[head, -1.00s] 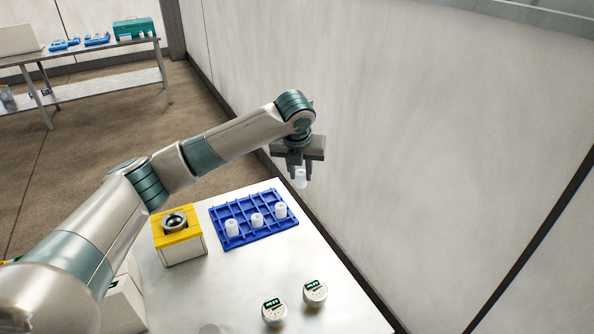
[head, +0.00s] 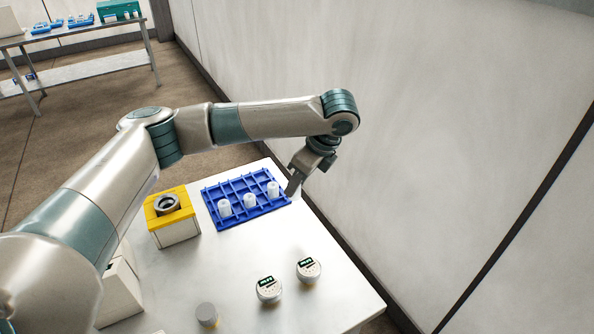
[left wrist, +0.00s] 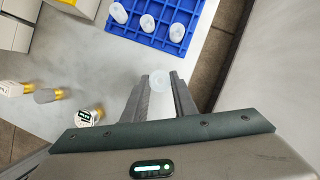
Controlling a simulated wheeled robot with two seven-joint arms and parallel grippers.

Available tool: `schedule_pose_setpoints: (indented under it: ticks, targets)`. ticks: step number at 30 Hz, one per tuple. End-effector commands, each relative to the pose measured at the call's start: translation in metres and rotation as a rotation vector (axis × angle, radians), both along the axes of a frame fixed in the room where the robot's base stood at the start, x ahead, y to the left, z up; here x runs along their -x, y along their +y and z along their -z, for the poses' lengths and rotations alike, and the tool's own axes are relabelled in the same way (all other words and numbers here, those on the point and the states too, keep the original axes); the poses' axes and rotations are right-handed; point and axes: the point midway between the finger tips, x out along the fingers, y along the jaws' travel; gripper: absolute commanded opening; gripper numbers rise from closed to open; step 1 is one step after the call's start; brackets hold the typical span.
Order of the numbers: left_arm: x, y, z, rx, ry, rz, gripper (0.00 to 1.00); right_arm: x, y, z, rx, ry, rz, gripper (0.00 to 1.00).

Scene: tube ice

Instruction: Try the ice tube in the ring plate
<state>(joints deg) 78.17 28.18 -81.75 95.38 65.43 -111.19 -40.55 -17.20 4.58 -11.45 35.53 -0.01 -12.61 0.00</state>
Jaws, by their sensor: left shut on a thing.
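My left gripper (head: 294,186) is shut on a whitish translucent ice tube (left wrist: 159,79), seen between its fingertips in the left wrist view. In the head view the fingers point down at a tilt beside the right end of the blue rack, and the held tube cannot be made out. The ring plate (head: 153,212) is yellow with a grey ring (head: 167,204) on it, and sits on a white box left of the rack. The gripper is well to its right. My right gripper is not in view.
The blue rack (head: 235,222) holds several white tubes (head: 249,201). Two white round units with displays (head: 268,289) (head: 308,270) and a grey-topped cylinder (head: 207,314) stand nearer on the table. The table middle (head: 225,260) is clear. A wall (head: 450,120) rises on the right.

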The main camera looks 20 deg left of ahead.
Motion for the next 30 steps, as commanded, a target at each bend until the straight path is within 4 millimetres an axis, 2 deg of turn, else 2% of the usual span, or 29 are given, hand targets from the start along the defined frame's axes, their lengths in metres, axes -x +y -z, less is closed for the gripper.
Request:
schedule_pose_setpoints:
  ticks: [15,30]
  targets:
    - [0.072,-0.009,0.006,0.000,0.002,-0.748,0.04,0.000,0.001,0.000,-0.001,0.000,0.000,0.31]
    - [0.152,-0.006,0.005,0.001,0.002,-1.502,0.04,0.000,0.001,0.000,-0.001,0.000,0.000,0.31]
